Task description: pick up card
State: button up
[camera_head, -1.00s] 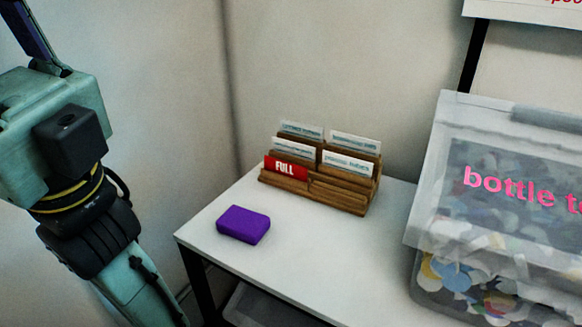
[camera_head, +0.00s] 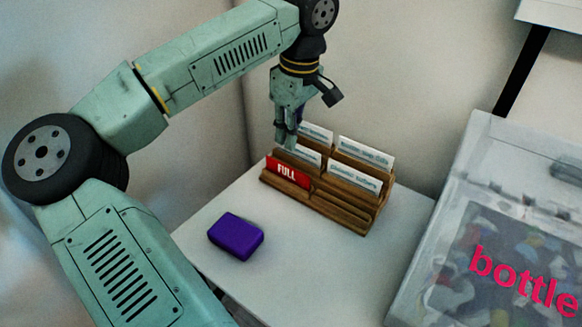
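A wooden card holder (camera_head: 340,214) stands at the back of the white table.
A purple block (camera_head: 236,236) lies on the white table (camera_head: 290,262) near its left edge. A clear bin (camera_head: 455,240) with pink "bottle" lettering and many caps inside stands at the right. The table between block and bin is clear. A wall is close behind.

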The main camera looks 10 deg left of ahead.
aim_at(287, 167)
jog(key=f, duration=0.3)
jog(key=f+p, duration=0.1)
jog(key=f, duration=0.2)
jog(key=f+p, duration=0.1)
jog(key=f, duration=0.2)
jog(key=shift+w+a+f, duration=0.25)
jog(key=shift+a+f, duration=0.1)
jog(key=shift+c, duration=0.3)
grip_shut()
jog(key=shift+r, duration=0.1)
